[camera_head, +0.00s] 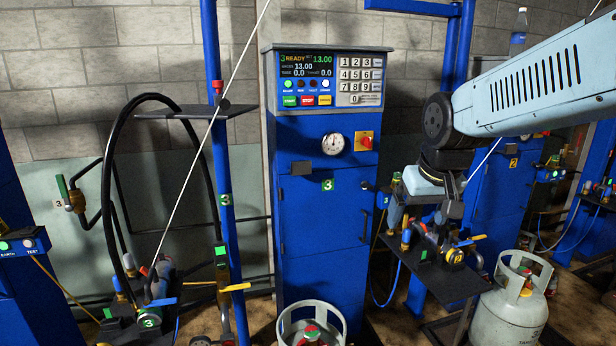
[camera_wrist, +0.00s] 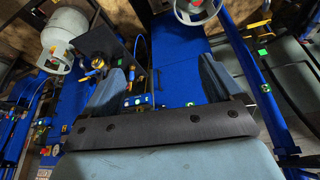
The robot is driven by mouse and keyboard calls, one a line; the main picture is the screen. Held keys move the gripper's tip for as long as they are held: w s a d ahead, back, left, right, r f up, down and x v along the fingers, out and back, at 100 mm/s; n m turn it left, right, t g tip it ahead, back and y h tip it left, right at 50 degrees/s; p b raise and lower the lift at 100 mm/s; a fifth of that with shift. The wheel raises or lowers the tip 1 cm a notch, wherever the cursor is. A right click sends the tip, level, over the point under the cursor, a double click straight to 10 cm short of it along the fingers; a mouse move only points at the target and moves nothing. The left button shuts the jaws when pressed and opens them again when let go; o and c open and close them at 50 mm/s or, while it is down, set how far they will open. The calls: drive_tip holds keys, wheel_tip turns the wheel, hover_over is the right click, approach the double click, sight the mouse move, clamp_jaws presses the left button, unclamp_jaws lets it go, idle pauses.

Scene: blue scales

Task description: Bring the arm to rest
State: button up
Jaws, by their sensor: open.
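My arm (camera_head: 540,85) reaches in from the upper right in the head view, its pale blue link sloping down to a dark joint. My gripper (camera_head: 424,218) hangs below that joint, pointing down, in front of the right side of the blue scale cabinet (camera_head: 320,230) marked 3. In the wrist view, the two fingers of my gripper (camera_wrist: 161,70) stand wide apart with nothing held between them. Part of the fittings behind the gripper is hidden by it in the head view.
A dark shelf (camera_head: 448,282) with valves and a fitting marked 2 lies close below and behind my gripper. A grey gas cylinder (camera_head: 510,312) stands at lower right, another (camera_head: 311,328) at bottom centre. A blue post (camera_head: 222,200) and black hose (camera_head: 106,190) are at left.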

drive_tip(key=s+d+r+m+t, duration=0.1)
drive_tip(key=s+d, duration=0.1)
drive_tip(key=s, duration=0.8)
drive_tip(key=shift+s+d+r, duration=0.25)
drive_tip(key=shift+s+r, duration=0.05)
drive_tip(key=shift+s, duration=0.1)
idle(0.4)
